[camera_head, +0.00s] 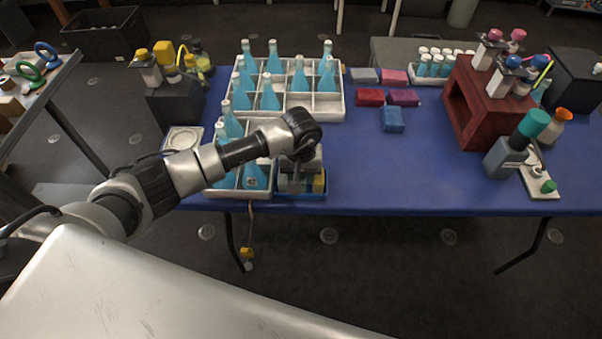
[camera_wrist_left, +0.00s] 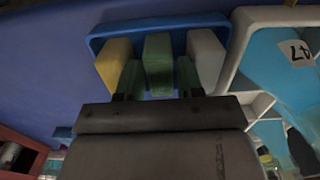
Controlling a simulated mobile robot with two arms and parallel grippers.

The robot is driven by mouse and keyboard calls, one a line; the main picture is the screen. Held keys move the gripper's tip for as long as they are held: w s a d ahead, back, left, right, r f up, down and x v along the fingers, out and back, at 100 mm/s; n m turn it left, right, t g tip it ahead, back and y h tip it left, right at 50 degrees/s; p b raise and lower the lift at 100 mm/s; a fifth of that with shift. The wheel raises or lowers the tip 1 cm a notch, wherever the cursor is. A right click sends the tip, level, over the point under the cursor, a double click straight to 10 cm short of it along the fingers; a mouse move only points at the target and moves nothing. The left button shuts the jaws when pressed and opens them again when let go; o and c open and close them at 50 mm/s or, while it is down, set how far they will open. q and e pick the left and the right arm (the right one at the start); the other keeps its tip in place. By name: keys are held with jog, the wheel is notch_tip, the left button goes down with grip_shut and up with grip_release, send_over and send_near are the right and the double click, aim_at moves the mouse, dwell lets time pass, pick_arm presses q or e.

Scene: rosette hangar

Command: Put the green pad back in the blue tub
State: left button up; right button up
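The blue tub (camera_head: 313,198) stands at the table's front edge, partly hidden by my left gripper (camera_head: 301,170). In the left wrist view the tub (camera_wrist_left: 107,32) holds a yellow pad (camera_wrist_left: 115,62), the green pad (camera_wrist_left: 158,65) in the middle and a pale grey pad (camera_wrist_left: 206,58), side by side and upright. My left gripper (camera_wrist_left: 158,78) points down into the tub. Its fingers stand on either side of the green pad, with a narrow gap to it on each side, so it looks open. My right gripper is not in view.
A white divided crate (camera_head: 330,105) with blue bottles stands behind the tub, and another (camera_head: 240,192) directly left of it. Red, pink, grey and blue blocks (camera_head: 392,119) lie farther right. The table's front middle and right centre are clear.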

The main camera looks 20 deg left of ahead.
pick_arm(q)
jog(key=shift+r, duration=0.1)
jog(key=shift+r, duration=0.2)
notch_tip(320, 180, up, 12)
jog(key=b, duration=0.1)
jog(key=shift+f, duration=0.15)
dwell(0.3)
